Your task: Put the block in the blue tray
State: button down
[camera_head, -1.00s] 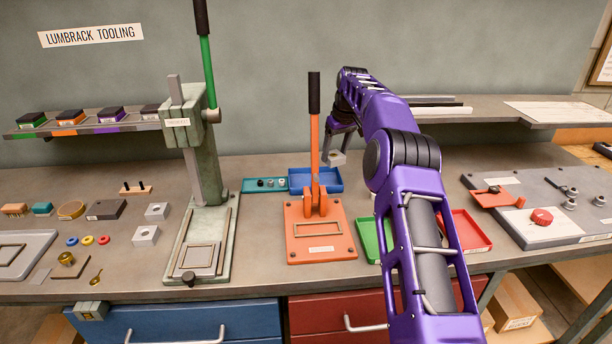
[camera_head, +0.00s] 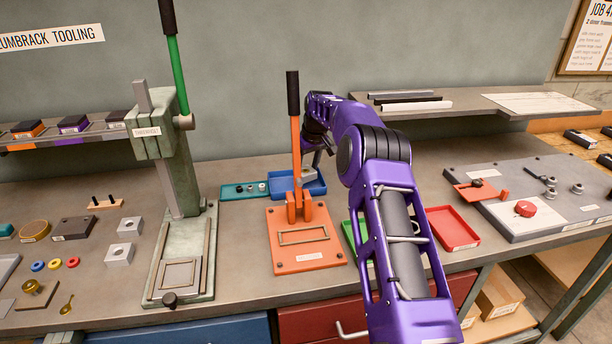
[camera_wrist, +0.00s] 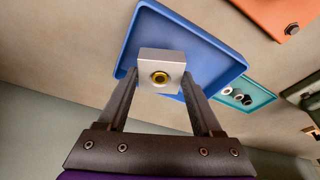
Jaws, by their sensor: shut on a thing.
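The block (camera_wrist: 160,66) is a light grey cube with a brass-ringed hole in its face. My gripper (camera_wrist: 160,84) is shut on it in the wrist view, one finger on each side. The blue tray (camera_wrist: 212,56) is behind the block in that view, and the block overlaps part of it. In the head view the blue tray (camera_head: 283,184) lies on the bench behind the orange press. The block (camera_head: 308,176) shows there at the tray's right side, held in my gripper (camera_head: 312,168). The height of the block over the tray is hard to tell.
The orange lever press (camera_head: 305,240) stands just in front of the tray. A teal tray (camera_head: 235,191) with small parts adjoins it on the left. A green tray (camera_head: 352,235) is partly behind my arm, and a red tray (camera_head: 452,227) lies to the right.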

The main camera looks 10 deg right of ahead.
jog(key=shift+f, duration=1.25)
jog(key=shift+f, duration=0.2)
jog(key=shift+c, duration=0.2)
grip_release()
jog(key=shift+r, duration=0.1)
jog(key=v, duration=1.2)
jog(key=shift+r, duration=0.15)
